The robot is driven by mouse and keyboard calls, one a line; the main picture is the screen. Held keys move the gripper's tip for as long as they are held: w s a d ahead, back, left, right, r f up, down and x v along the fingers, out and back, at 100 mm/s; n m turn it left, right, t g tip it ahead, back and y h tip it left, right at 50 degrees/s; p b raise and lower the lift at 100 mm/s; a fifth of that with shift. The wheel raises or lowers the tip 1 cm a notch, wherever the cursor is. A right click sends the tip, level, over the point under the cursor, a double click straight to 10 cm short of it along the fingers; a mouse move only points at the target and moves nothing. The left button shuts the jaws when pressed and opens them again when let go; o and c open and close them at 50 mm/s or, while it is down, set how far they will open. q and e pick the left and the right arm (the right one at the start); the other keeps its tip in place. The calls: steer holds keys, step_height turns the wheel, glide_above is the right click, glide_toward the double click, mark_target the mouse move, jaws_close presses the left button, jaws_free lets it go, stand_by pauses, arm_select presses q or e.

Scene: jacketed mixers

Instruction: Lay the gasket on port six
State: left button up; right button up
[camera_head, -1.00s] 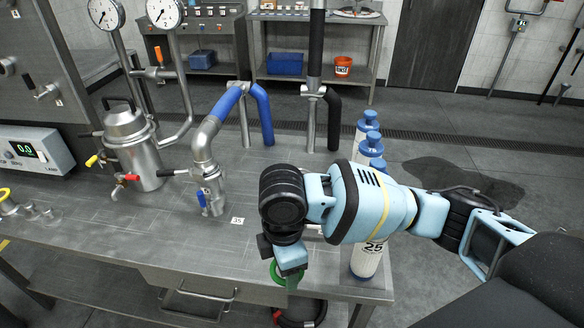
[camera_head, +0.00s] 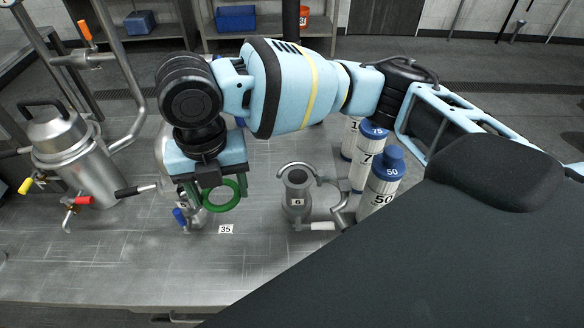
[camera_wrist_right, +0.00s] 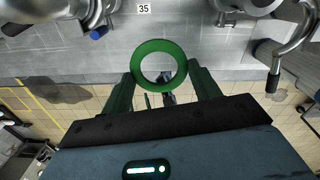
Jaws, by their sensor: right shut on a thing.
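The gasket is a flat green ring (camera_head: 238,196), held by my right gripper (camera_head: 213,188) above the metal bench. In the right wrist view the gasket (camera_wrist_right: 159,45) sits between the two dark fingertips of my right gripper (camera_wrist_right: 160,72), which is shut on it. Port six (camera_head: 296,206) is a short upright metal pipe with a "6" label, a round open top and a side handle. It stands on the bench to the right of the gasket, apart from it. My left gripper is not in view.
Another metal fitting with a blue handle (camera_head: 180,216) is partly hidden behind my right gripper. A "35" label (camera_head: 225,229) lies on the bench. A jacketed vessel (camera_head: 75,150) stands left. White bottles with blue caps (camera_head: 383,180) stand right of port six. The front bench is clear.

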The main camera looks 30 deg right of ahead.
steer(key=shift+d, duration=0.4)
steer(key=p, duration=0.1)
glide_above(298, 179)
steer(key=a, duration=0.2)
steer(key=shift+d+f, duration=0.25)
steer(key=shift+f, duration=0.35)
steer(key=shift+d+f, duration=0.1)
steer(key=shift+d, duration=0.5)
steer(key=shift+d+f, duration=0.25)
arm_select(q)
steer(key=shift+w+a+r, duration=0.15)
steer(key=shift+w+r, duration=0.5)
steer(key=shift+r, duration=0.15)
arm_select(e)
steer(key=shift+f, duration=1.55)
steer(key=shift+f, duration=0.15)
steer(key=o, duration=0.9)
steer(key=shift+o, duration=0.2)
